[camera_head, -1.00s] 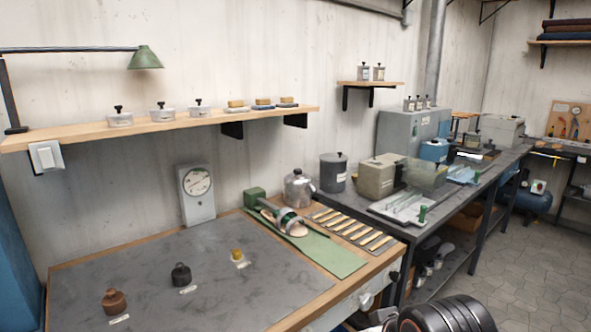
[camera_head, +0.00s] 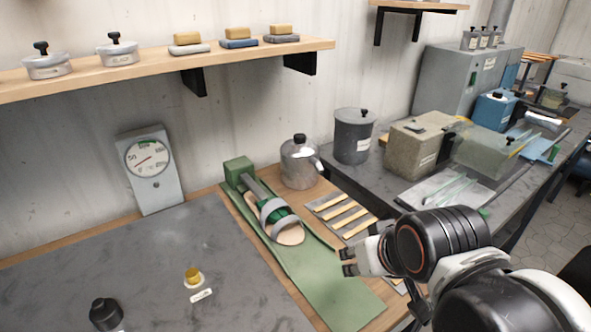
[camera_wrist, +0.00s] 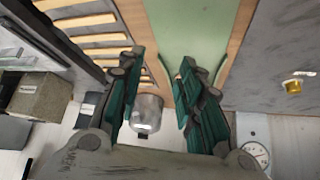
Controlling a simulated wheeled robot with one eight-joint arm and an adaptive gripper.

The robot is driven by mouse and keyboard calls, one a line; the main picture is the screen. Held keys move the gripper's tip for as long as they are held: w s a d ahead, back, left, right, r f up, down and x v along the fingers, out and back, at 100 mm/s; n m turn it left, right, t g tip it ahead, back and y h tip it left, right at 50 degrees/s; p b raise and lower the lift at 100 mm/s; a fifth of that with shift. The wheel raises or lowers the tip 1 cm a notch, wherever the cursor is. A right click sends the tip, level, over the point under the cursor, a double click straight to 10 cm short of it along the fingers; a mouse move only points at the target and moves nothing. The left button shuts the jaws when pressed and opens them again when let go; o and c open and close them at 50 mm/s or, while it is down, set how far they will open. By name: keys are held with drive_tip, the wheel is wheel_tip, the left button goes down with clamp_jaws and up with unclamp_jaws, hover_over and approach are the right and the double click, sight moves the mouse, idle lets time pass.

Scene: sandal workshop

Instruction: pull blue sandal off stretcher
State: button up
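The sandal (camera_head: 291,235) has a tan sole and broad grey-looking straps; I see no clear blue on it. It sits on the stretcher, which has a green block (camera_head: 239,170) and a grey bar (camera_head: 258,189) reaching into the sandal. Green shows under the straps. The stretcher lies on a green mat (camera_head: 333,292). My gripper (camera_head: 346,262) is right of the sandal, apart from it and empty. In the wrist view my gripper (camera_wrist: 155,95) has its two fingers spread wide over the mat's edge. The sandal is mostly or wholly hidden there, probably by a finger.
Wooden strips (camera_head: 343,215) lie between the mat and the grey bench. A dial gauge (camera_head: 150,168), a yellow weight (camera_head: 193,275) and a dark weight (camera_head: 105,314) stand left.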

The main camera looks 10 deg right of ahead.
drive_tip(key=shift+o, duration=0.3)
drive_tip(key=o, duration=0.9)
drive_tip(key=shift+w+a+r+p, duration=0.1)
drive_tip(key=shift+w+r+p, duration=0.2)
drive_tip(key=shift+r, duration=0.1)
drive_tip(key=o, duration=0.5)
drive_tip(key=shift+n+g+y, duration=0.3)
drive_tip(key=shift+n+g, duration=0.1)
drive_tip(key=w+r+p, duration=0.1)
drive_tip(key=w+a+r+p, duration=0.1)
drive_tip(key=w+r+p, duration=0.2)
drive_tip(key=shift+a, duration=0.3)
drive_tip(key=w+a+n+g+y+p, duration=0.1)
drive_tip(key=w+a+p, duration=0.2)
drive_tip(key=w+p, duration=0.2)
drive_tip(key=w+a+r+n+g+y+p, duration=0.1)
drive_tip(key=w+a+p, duration=0.3)
drive_tip(key=w, duration=0.6)
drive_tip(key=shift+n+g+p, duration=0.3)
drive_tip(key=shift+n+p, duration=0.4)
drive_tip(key=shift+p, duration=0.3)
drive_tip(key=shift+r, duration=0.1)
